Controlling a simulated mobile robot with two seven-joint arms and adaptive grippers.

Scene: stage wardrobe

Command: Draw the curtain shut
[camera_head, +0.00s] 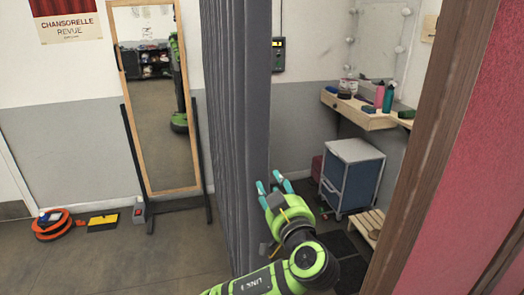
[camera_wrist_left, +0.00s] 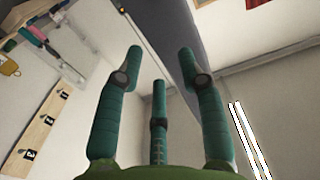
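A grey pleated curtain (camera_head: 232,120) hangs at the centre of the head view, gathered in narrow folds, with open space between its right edge and the brown post (camera_head: 432,130). My left gripper (camera_head: 272,182) is beside the curtain's right edge, low down, its teal fingers apart. In the left wrist view the fingers (camera_wrist_left: 160,55) are spread with nothing gripped between them. A dark grey band, likely the curtain (camera_wrist_left: 168,25), runs beyond the fingertips. I cannot tell whether a finger touches the cloth. My right gripper is in neither view.
Behind the opening stand a grey-blue cabinet (camera_head: 350,178), a wooden stool (camera_head: 364,224) and a shelf (camera_head: 357,117) with bottles. A tall mirror (camera_head: 160,100) stands left of the curtain. An orange cable reel (camera_head: 52,226) lies on the floor at left. A pink panel (camera_head: 470,170) borders the right.

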